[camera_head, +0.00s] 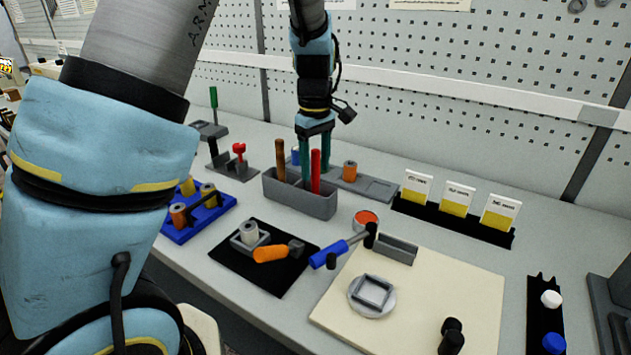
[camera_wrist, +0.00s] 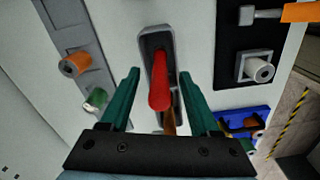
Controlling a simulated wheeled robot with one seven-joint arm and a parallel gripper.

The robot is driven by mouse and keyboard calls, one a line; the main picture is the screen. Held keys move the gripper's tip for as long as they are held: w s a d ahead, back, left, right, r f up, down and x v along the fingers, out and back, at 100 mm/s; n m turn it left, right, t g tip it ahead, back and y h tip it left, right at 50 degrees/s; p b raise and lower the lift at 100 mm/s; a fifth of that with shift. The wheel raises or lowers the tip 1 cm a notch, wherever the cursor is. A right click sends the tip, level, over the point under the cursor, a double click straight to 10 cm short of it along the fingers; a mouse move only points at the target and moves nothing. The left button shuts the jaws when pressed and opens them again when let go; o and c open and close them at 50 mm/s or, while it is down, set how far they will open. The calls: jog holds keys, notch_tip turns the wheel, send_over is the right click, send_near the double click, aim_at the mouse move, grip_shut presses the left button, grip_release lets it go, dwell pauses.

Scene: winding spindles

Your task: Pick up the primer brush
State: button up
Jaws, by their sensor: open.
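A grey holder (camera_head: 318,206) on the bench has a red handle (camera_head: 315,172) and a brown handle (camera_head: 280,160) standing upright in it. Neither bears a readable label, and their lower ends are hidden inside the holder, so I cannot tell which is the primer brush. My gripper (camera_head: 315,160) points down over the holder, with its teal fingers open. In the wrist view the red handle (camera_wrist: 160,82) stands between the fingers, with a gap on both sides. The brown handle (camera_wrist: 170,124) shows just below it, partly hidden by the red one.
A grey tray (camera_head: 368,185) with an orange spool (camera_head: 350,171) lies behind the holder. A black mat (camera_head: 275,280) with an orange-handled tool (camera_head: 270,254) lies in front. A blue-handled mallet (camera_head: 338,252) and an open red tin (camera_head: 366,220) are to the right. The pegboard stands behind.

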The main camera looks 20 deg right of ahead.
grip_shut()
dwell(0.3)
dwell(0.4)
